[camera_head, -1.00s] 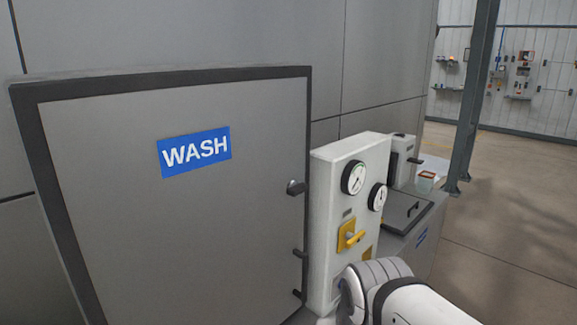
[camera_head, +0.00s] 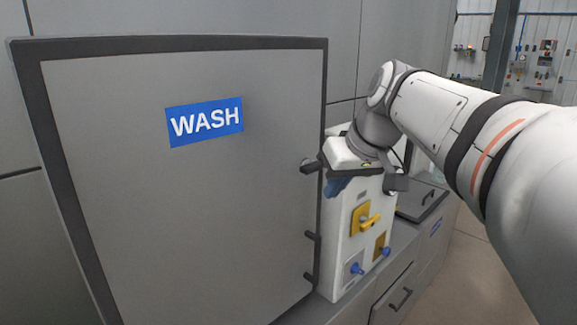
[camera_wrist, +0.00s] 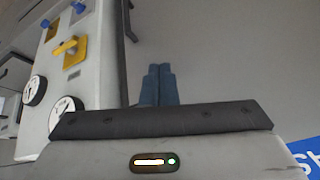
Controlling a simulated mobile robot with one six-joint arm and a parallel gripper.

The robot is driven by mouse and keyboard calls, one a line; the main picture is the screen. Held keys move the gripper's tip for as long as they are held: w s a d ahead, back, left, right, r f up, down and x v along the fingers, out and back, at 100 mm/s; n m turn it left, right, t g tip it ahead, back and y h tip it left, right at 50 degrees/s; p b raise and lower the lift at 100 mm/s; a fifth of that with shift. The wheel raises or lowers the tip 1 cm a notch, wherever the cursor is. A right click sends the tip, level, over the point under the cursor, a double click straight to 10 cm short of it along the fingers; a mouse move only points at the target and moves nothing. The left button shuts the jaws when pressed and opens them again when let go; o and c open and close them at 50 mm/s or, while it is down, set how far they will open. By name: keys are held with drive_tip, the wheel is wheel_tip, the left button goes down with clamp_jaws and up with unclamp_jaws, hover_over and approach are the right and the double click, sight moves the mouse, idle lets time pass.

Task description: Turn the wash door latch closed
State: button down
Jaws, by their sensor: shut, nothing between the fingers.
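The wash door (camera_head: 190,220) is a grey panel in a dark frame with a blue WASH sign (camera_head: 206,121). It appears to lie against its frame. The latch (camera_head: 307,166) is a small dark knob-like piece at the door's right edge, close to the left end of my gripper. My gripper (camera_head: 340,187) is right of the latch, in front of the white gauge panel. Its blue fingers are together and empty, also in the wrist view (camera_wrist: 158,85). The latch cannot be made out in the wrist view; I cannot tell whether my gripper touches it.
A dark handle (camera_head: 313,258) is lower on the door's right edge. The white panel (camera_head: 345,235) with a yellow valve (camera_head: 366,220) and blue knobs (camera_head: 358,269) stands close right of the door. Its gauges (camera_wrist: 65,108) show in the wrist view. My arm covers the right side.

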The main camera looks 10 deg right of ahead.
drive_tip(key=w+d+r+n+t+y+b, duration=0.1)
drive_tip(key=w+d+r+n+y, duration=0.1)
drive_tip(key=w+r, duration=0.5)
wheel_tip(320, 180, up, 4)
drive_tip(key=shift+w+d+r+n+t+b, duration=0.25)
drive_tip(key=shift+w+d+n+t+b, duration=0.25)
drive_tip(key=shift+n, duration=0.5)
drive_tip(key=shift+s+d, duration=0.1)
drive_tip(key=shift+s, duration=0.05)
drive_tip(key=p, duration=0.1)
hover_over(305, 165)
drive_tip(key=s+d, duration=0.2)
drive_tip(key=s, duration=0.1)
wheel_tip(305, 165, down, 7)
drive_tip(key=shift+w+a+f, duration=0.1)
drive_tip(key=shift+w+f, duration=0.05)
drive_tip(key=shift+f, duration=0.9)
drive_tip(key=shift+w+a+f, duration=0.1)
drive_tip(key=shift+f, duration=0.95)
drive_tip(key=shift+d, duration=0.1)
